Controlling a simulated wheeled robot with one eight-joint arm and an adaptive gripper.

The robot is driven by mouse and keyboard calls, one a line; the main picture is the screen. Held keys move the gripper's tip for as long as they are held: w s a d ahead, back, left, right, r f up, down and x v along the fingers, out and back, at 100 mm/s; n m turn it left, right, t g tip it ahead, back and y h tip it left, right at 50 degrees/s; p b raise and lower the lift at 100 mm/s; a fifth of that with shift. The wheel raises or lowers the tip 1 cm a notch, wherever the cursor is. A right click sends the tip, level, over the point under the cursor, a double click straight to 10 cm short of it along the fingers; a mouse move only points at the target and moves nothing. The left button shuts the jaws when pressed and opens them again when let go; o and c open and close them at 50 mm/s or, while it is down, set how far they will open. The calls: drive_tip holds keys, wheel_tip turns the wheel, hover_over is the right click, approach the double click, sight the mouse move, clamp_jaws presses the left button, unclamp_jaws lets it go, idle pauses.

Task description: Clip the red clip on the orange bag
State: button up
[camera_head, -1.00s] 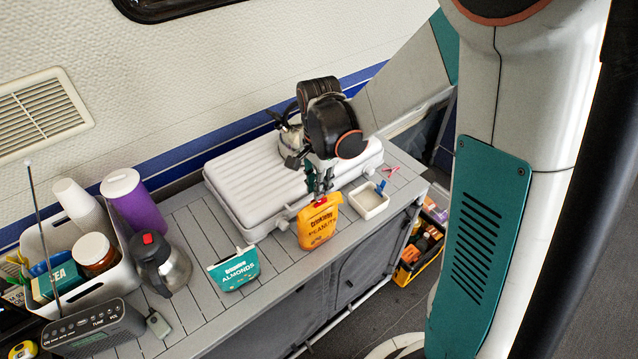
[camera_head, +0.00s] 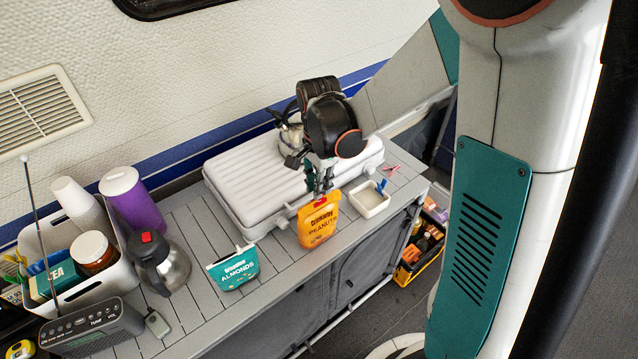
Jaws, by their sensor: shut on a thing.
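The orange peanuts bag (camera_head: 317,228) stands upright on the grey slatted counter, in front of the white case. The red clip (camera_head: 320,201) shows as a small red patch at the bag's top edge. My gripper (camera_head: 321,192) points down right above the bag's top and is shut on the red clip. The fingertips are small and dark here, and they partly hide the clip. I cannot tell how far the clip's jaws reach over the bag's edge.
A teal almonds bag (camera_head: 234,270) stands to the left. A white tray (camera_head: 362,209) is to the right, with a blue item at its rim. The white case (camera_head: 250,178) lies behind. A kettle (camera_head: 165,264) and a radio (camera_head: 90,328) stand farther left.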

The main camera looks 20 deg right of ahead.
drive_tip(key=o, duration=0.8)
drive_tip(key=shift+c, duration=0.2)
drive_tip(key=shift+r, duration=0.2)
wheel_tip(320, 180, up, 7)
drive_tip(key=p, duration=0.4)
drive_tip(key=shift+f+p, duration=0.15)
drive_tip(key=shift+p, duration=0.15)
drive_tip(key=shift+s, duration=0.1)
idle(0.4)
